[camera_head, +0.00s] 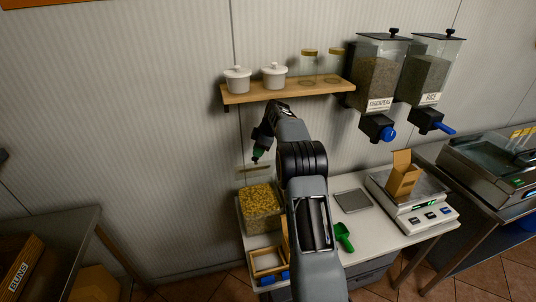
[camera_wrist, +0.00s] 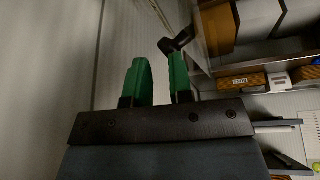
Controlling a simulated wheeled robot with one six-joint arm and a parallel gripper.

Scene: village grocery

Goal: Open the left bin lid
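A clear bin (camera_head: 262,210) full of yellow pieces stands at the left end of the white table. A thin pale strip (camera_head: 254,168) shows above and behind it against the wall; it may be the edge of a raised clear lid, but I cannot be sure. My gripper (camera_head: 257,156) is above the bin, close to this strip, its green tips pointing down. In the wrist view my gripper (camera_wrist: 158,72) has its two green fingers apart with nothing seen between them. A dark handle-like piece (camera_wrist: 178,40) is at the right fingertip; contact is unclear.
A shelf (camera_head: 290,91) with white pots and glass jars is just above my arm. Chickpeas (camera_head: 378,80) and rice (camera_head: 428,78) dispensers hang at right. A wooden box (camera_head: 268,262), green scoop (camera_head: 343,237) and scale (camera_head: 412,203) with a carton are on the table (camera_head: 378,236).

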